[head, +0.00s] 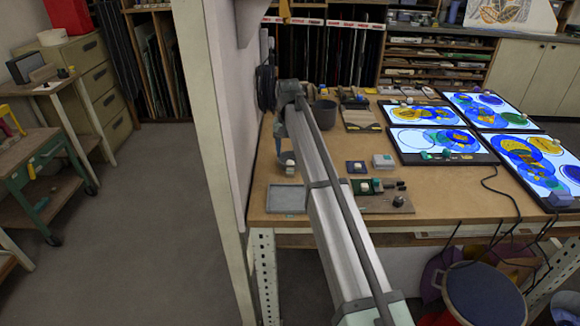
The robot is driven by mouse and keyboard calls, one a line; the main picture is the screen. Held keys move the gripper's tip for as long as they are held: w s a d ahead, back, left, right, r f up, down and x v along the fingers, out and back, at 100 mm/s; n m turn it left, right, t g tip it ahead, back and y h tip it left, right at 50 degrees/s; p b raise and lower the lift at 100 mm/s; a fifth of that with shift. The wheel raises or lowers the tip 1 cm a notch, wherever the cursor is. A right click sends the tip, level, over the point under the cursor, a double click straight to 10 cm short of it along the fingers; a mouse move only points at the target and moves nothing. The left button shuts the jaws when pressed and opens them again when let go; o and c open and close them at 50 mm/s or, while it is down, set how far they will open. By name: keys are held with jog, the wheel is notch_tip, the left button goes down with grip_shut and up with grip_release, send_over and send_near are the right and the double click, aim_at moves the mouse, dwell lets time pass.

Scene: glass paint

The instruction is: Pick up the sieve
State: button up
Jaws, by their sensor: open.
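My arm reaches over the wooden workbench (460,192) from the front, and its far end bends down near the wall at the bench's left side. My gripper (285,161) is small in this view and partly hidden by my arm; it is open, and I see nothing held in it. I cannot pick out the sieve with certainty. A dark grey round vessel (323,114) stands just right of my arm's far end, but its inside is too small to show any mesh.
A shallow grey tray (287,199) lies at the bench's front left. Small blocks and tools (372,186) lie right of my arm. Lit panels with coloured glass (443,146) fill the right side. A wall edge (213,150) stands close on the left.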

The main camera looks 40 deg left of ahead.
aim_at(290, 170)
jog(key=shift+s+d+f, duration=0.1)
jog(key=shift+d+f, duration=0.1)
jog(key=shift+f, duration=0.9)
jog(key=shift+s+d+f, duration=0.1)
jog(key=shift+d+f, duration=0.05)
jog(key=shift+f, duration=1)
jog(key=shift+s+d+f, duration=0.1)
jog(key=shift+d+f, duration=0.1)
jog(key=shift+f, duration=0.9)
grip_shut()
